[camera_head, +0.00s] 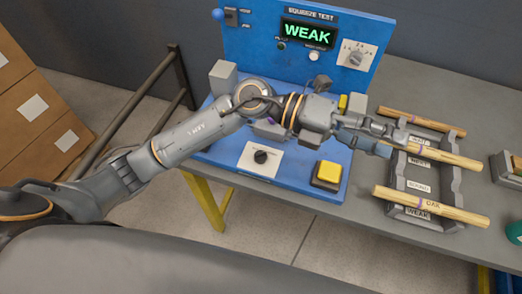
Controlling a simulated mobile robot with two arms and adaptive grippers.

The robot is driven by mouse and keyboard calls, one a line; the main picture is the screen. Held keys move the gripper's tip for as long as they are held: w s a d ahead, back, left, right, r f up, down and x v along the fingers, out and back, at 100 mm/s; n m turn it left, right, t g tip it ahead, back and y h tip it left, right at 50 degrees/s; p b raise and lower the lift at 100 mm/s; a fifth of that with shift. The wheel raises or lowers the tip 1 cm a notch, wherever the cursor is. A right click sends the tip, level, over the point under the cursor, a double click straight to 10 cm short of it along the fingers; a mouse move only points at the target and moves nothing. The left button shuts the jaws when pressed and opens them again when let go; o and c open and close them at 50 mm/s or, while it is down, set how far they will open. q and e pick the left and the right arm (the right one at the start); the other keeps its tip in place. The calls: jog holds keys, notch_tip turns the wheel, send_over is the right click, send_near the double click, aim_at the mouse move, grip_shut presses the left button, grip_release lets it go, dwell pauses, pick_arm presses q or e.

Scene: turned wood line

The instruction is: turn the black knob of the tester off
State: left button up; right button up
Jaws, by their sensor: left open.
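The blue squeeze tester (225,145) stands on the grey table. Its black knob (261,157) sits on a white plate at the front of the base, left of a yellow button (328,173). The marks around the knob are too small to read. The lit display (307,33) on the upright panel reads WEAK. My left arm reaches across the tester above and behind the knob. My left gripper (390,141) is open, to the right of the knob and apart from it, by the tester's right edge near the rack. My right gripper is out of view.
A grey rack (418,182) with labels including WEAK holds several turned wooden pieces (430,206) right of the tester. A dial (355,55) and a blue-tipped lever (218,15) are on the upright panel. Cardboard boxes (35,105) and a dark rail stand at left.

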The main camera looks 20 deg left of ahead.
pick_arm(q)
jog(key=a+f+m+g+y, duration=0.1)
jog(key=a+f+m+y, duration=0.25)
jog(key=f+y, duration=0.45)
jog(key=n+t+y, duration=0.2)
jog(key=t+y, duration=0.1)
jog(key=y, duration=0.7)
send_over(261, 152)
notch_tip(261, 152, down, 6)
jog(key=shift+m, duration=0.25)
notch_tip(261, 152, down, 13)
jog(key=p, duration=0.3)
jog(key=shift+s, duration=0.1)
jog(key=c, duration=1.2)
